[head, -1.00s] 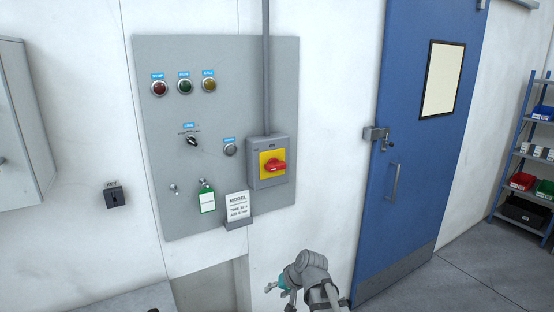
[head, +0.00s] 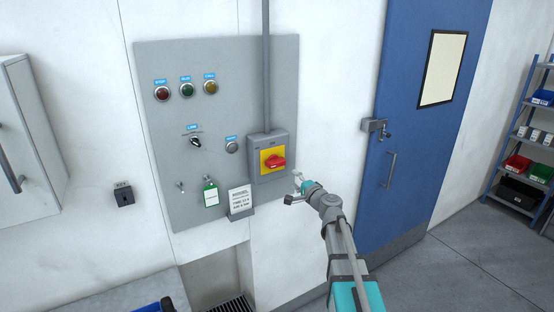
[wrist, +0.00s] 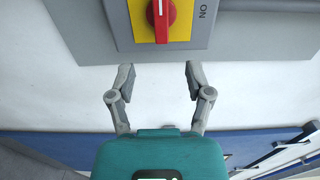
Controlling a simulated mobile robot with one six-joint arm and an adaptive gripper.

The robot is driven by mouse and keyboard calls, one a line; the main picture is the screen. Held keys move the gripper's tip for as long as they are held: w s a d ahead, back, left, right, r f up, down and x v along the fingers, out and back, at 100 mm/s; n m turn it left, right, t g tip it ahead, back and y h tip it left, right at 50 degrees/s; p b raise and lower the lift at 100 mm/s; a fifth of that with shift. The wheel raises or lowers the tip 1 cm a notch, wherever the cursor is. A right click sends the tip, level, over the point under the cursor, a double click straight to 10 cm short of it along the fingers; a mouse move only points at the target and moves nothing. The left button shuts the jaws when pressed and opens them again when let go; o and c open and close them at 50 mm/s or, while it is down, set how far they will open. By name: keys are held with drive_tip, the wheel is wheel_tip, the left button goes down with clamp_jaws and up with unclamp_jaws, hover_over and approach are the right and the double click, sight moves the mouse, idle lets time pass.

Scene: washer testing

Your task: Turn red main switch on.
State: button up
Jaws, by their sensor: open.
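The red main switch (head: 273,161) is a red rotary handle on a yellow plate, set in a grey box (head: 259,142) at the right side of the grey wall panel. In the wrist view the red handle (wrist: 161,16) is at the top centre, lying along the picture's vertical, with the word ON on the box to its right. My gripper (wrist: 159,72) is open and empty, its two fingers spread below the switch box in that view. In the head view my gripper (head: 297,182) is just right of and below the box, apart from the handle.
The grey panel (head: 210,130) also bears red, green and yellow buttons, a selector knob (head: 195,142), a green tag (head: 210,196) and a white card (head: 240,200). A blue door (head: 410,130) stands to the right.

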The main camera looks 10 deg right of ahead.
sight(279, 165)
drive_tip(key=shift+w, duration=0.2)
idle(0.3)
drive_tip(key=x, duration=1.3)
drive_tip(key=shift+w, duration=0.25)
clamp_jaws()
